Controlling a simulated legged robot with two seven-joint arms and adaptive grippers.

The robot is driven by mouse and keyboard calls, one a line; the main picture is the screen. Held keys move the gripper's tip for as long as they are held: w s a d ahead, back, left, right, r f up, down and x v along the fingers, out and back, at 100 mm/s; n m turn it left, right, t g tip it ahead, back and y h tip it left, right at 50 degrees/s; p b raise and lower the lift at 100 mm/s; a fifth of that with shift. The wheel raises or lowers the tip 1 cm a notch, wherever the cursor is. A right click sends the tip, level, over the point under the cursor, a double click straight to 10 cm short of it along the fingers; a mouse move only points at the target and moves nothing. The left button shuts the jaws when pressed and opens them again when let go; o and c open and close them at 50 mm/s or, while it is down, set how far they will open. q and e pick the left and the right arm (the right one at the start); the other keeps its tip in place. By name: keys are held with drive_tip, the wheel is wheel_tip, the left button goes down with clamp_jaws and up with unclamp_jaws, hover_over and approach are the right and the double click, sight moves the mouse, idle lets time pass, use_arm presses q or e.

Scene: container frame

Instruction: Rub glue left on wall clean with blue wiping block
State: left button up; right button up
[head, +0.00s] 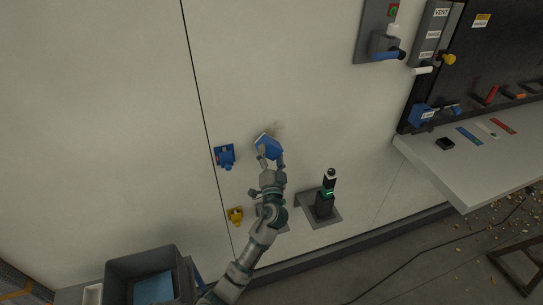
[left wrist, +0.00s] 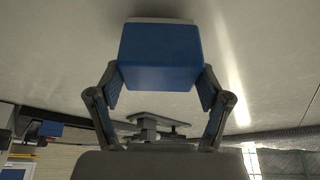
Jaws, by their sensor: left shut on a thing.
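The blue wiping block (head: 268,146) is in my left gripper (head: 270,160), up by the pale wall. It also shows in the left wrist view (left wrist: 160,58), where the fingers of my left gripper (left wrist: 161,88) are shut on its two sides and a pale layer shows on its far face. The block is close to the wall; I cannot tell for certain whether it touches. A faint brownish glue smear (head: 277,129) shows on the wall just above and right of the block. The rest of the smear may be hidden behind the block. My right gripper is not in view.
A blue fitting (head: 226,156) and a yellow fitting (head: 236,216) sit on the wall left of my arm. A dark device with a green light (head: 326,194) stands to the right. A grey bin (head: 150,262) is at lower left, a white shelf (head: 470,170) at right.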

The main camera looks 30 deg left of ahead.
use_arm(q)
drive_tip(key=shift+w+a, duration=0.45)
drive_tip(key=shift+a, duration=0.1)
